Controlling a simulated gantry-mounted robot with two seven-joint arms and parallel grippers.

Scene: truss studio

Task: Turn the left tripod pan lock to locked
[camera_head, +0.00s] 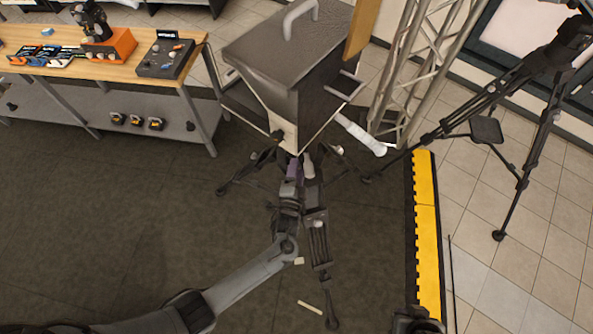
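The left tripod (318,240) stands mid-picture on the dark floor and carries a big dark hooded camera rig (290,75). A pale pan handle (358,135) sticks out to the right of its head. My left arm reaches in from the lower left. My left gripper (298,172) is under the rig, close against the tripod head. Purple and pinkish parts show at its tips. The pan lock cannot be made out there, nor whether the fingers touch it or how far they are apart. A dark part of my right arm shows at the bottom edge; its fingers cannot be made out.
A wooden-topped bench (120,65) with an orange box (110,47) and a dark case (165,58) stands at left. A metal truss (415,70), a yellow-black floor strip (427,235) and another tripod (535,140) are at right. The floor at lower left is clear.

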